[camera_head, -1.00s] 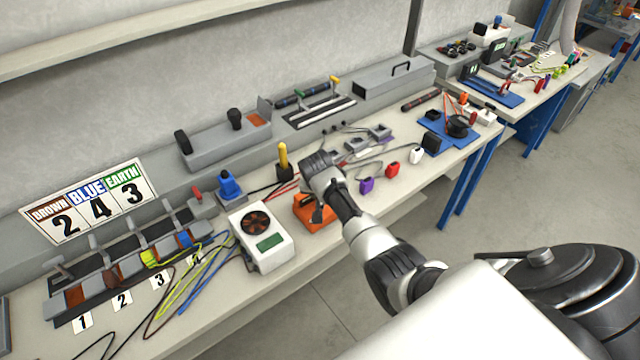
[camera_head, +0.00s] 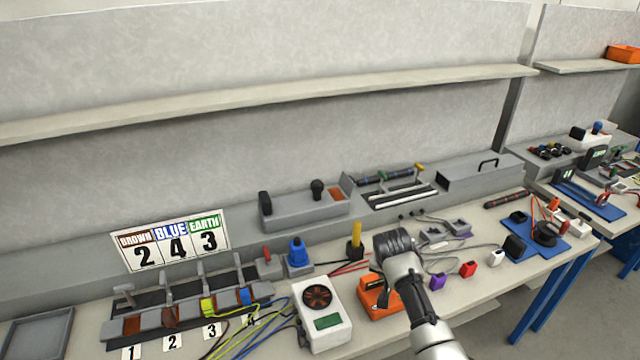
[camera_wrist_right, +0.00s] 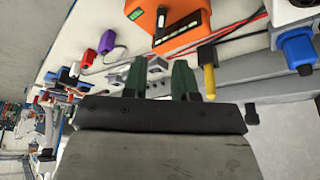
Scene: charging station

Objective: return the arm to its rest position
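My right arm (camera_head: 425,310) comes in from the bottom right in the head view. Its gripper (camera_head: 382,272) is over the workbench (camera_head: 480,310), by the orange device (camera_head: 382,298), partly covering it. In the right wrist view the two green fingers of this gripper (camera_wrist_right: 160,80) stand apart with nothing between them. The orange device (camera_wrist_right: 182,22) is beyond the fingers there, near the top. A yellow-handled tool (camera_wrist_right: 208,70) is just right of the fingers. My left gripper is in neither view.
A white box with a fan (camera_head: 322,310) stands left of the gripper. A blue connector (camera_head: 298,252), cables and a purple piece (camera_head: 438,281) lie around it. A grey ledge (camera_head: 240,235) and wall stand behind, with a long shelf (camera_head: 300,92) above.

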